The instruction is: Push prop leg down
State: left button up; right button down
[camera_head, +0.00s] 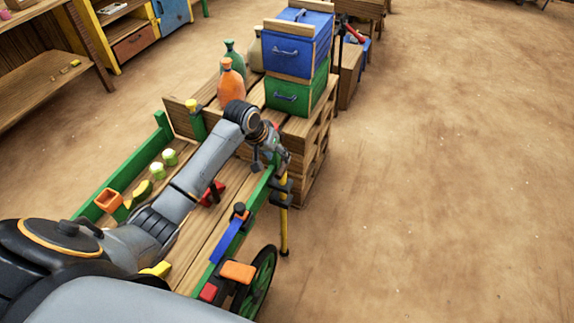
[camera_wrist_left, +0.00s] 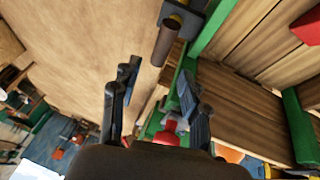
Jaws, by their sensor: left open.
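The prop leg (camera_head: 284,232) is a thin yellow upright rod at the cart's right front corner, held in a dark bracket (camera_head: 283,188) on the green rail. Its lower end is near the floor; I cannot tell whether it touches. In the left wrist view a dark brown rod end (camera_wrist_left: 166,42), apparently the leg, sticks out of the bracket (camera_wrist_left: 186,14). My left gripper (camera_head: 272,160) is above the bracket, beside the wooden crates. In the wrist view its fingers (camera_wrist_left: 158,76) are spread with the rod end beyond the tips, apart from them. My right gripper is not in view.
The wooden cart has green rails (camera_head: 120,178) and a green wheel (camera_head: 262,284). Crates (camera_head: 308,130) with a green box (camera_head: 292,92), a blue box (camera_head: 290,52) and an orange bottle (camera_head: 231,84) stand close behind the gripper. The floor to the right is clear.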

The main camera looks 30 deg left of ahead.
aim_at(283, 163)
pick_arm(q)
jog(key=b+x, duration=0.1)
jog(key=x, duration=0.6)
jog(key=shift+w+f, duration=0.15)
jog(key=shift+f, duration=0.2)
jog(key=shift+c, duration=0.2)
grip_shut()
